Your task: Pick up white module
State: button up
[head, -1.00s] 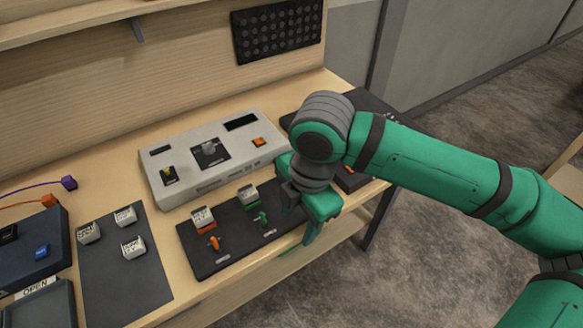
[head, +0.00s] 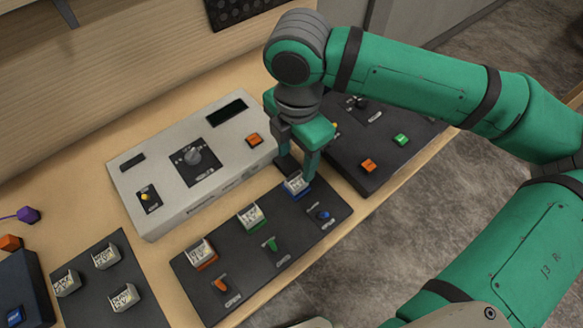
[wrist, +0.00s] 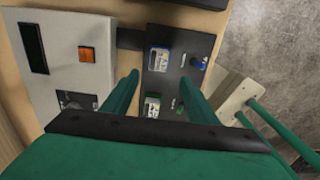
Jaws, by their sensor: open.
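A white module with a blue base (head: 295,185) sits at the right end of the black panel (head: 285,262). It also shows in the wrist view (wrist: 158,61). A white module with a green base (head: 251,216) and one with an orange base (head: 201,250) stand on the same panel to its left. My gripper (head: 298,166) is open and empty, just above and behind the blue-based module, partly hiding it. In the wrist view, my gripper's fingers (wrist: 160,78) reach toward the panel on either side of the module row. I cannot tell whether they touch anything.
A grey console (head: 225,150) with a knob stands behind the panel. A dark box (head: 365,180) with orange and green buttons is close on the right. More white modules (head: 106,257) lie on a dark mat (head: 88,300) at left. The bench's front edge is near.

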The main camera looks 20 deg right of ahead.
send_over(296, 181)
jog(key=f, duration=0.4)
jog(key=shift+s+a+f, duration=0.1)
jog(key=shift+s+f, duration=0.1)
jog(key=shift+f, duration=0.1)
jog(key=shift+w+f, duration=0.2)
jog(key=shift+f, duration=0.25)
jog(key=shift+a+f, duration=0.1)
jog(key=shift+f, duration=2.3)
jog(key=c, duration=1.2)
